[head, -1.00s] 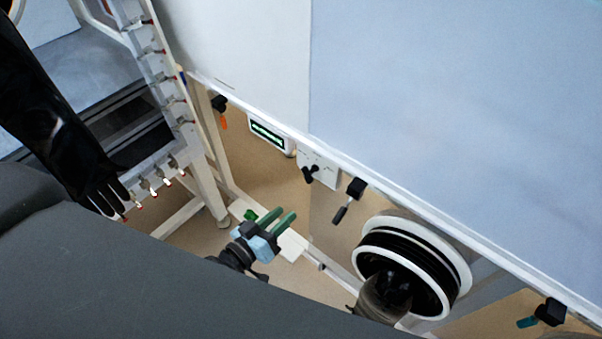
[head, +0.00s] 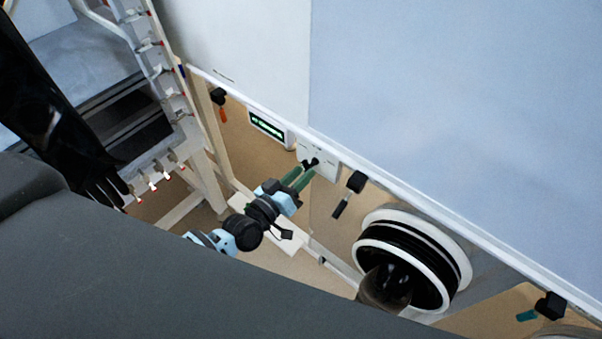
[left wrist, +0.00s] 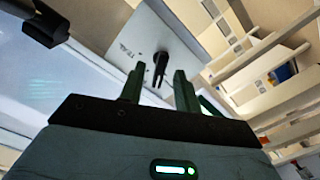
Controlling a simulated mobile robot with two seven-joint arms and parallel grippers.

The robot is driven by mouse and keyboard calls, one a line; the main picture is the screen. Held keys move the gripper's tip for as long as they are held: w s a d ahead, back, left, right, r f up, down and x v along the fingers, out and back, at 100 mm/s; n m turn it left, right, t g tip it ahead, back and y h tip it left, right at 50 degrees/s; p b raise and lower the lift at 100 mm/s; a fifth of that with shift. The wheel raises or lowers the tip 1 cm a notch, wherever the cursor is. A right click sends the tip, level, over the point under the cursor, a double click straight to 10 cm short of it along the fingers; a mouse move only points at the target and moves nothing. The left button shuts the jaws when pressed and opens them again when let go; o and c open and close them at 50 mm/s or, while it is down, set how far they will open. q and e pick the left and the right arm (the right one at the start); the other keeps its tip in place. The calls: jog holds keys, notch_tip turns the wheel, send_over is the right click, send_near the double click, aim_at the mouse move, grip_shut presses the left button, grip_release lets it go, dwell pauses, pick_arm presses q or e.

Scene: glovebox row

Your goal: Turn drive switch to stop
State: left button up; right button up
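The drive switch (head: 310,163) is a small black knob on a white plate (head: 328,168), below the pale panel's lower edge in the head view. In the left wrist view the switch (left wrist: 160,64) stands out from its plate (left wrist: 150,35) with a forked-looking black end. My left gripper (head: 304,174) has its green fingers pointing at the switch, close to it. In the left wrist view the open fingers (left wrist: 159,80) lie either side of the knob's line, with a gap on both sides. Whether the tips reach past the knob's end is unclear.
A display box (head: 268,130) with green text sits left of the switch. A black clamp with a lever (head: 355,182) is close on its right, and a white-ringed black glove port (head: 412,262) lies farther right. An orange-levered clamp (head: 218,98) hangs at left.

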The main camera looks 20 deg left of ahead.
pick_arm(q)
jog(key=shift+w+d, duration=0.1)
jog(key=shift+w, duration=0.25)
pick_arm(e)
jog(key=shift+s, duration=0.15)
pick_arm(q)
jog(key=shift+c, duration=0.4)
grip_shut()
pick_arm(e)
jog(key=shift+r, duration=0.1)
jog(key=shift+w+r, duration=0.1)
jog(key=shift+w, duration=0.15)
pick_arm(q)
jog(key=shift+m+p, duration=0.3)
jog(key=shift+m, duration=0.7)
jog(key=shift+m+p, duration=0.35)
jog(key=shift+m, duration=1.55)
pick_arm(e)
jog(key=shift+w+d+r, duration=0.1)
jog(key=shift+w+r, duration=0.45)
jog(key=shift+r, duration=0.15)
jog(key=shift+s, duration=0.1)
